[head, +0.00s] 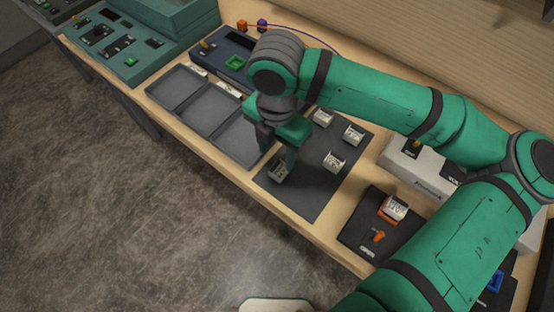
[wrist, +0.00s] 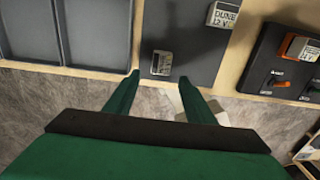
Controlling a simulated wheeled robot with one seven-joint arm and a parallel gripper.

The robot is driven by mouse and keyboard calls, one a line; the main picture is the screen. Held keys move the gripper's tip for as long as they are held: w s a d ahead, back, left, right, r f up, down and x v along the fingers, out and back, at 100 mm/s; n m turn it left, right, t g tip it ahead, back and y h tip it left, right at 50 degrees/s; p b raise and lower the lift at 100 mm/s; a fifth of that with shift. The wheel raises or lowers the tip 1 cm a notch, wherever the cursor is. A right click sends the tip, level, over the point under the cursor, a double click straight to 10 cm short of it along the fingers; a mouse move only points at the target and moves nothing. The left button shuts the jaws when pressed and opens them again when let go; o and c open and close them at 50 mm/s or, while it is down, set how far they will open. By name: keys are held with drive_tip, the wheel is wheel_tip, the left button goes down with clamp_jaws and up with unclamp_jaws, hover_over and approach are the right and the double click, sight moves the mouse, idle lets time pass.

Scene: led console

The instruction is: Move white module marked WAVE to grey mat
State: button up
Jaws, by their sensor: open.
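The grey mat (head: 307,203) lies on the wooden bench right of the tray and carries several white modules. One white module (head: 279,171) sits near the mat's front-left edge, directly by my gripper (head: 284,162). In the wrist view my gripper (wrist: 159,78) is open, and this module (wrist: 161,64) shows between and just beyond the fingertips, apparently not gripped. Its label is too small to read, so I cannot tell whether it is WAVE. Another module on the mat, marked DUNE 12 V (wrist: 222,15), is at the top of the wrist view. No WAVE label is legible.
More modules stand on the mat at right (head: 335,161) and behind (head: 353,135). A three-compartment grey tray (head: 210,107) lies left of the mat. A black panel (head: 362,225) with an orange holder and white module is at right. My arm crosses the bench's right side.

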drive_tip(key=shift+r, duration=2.05)
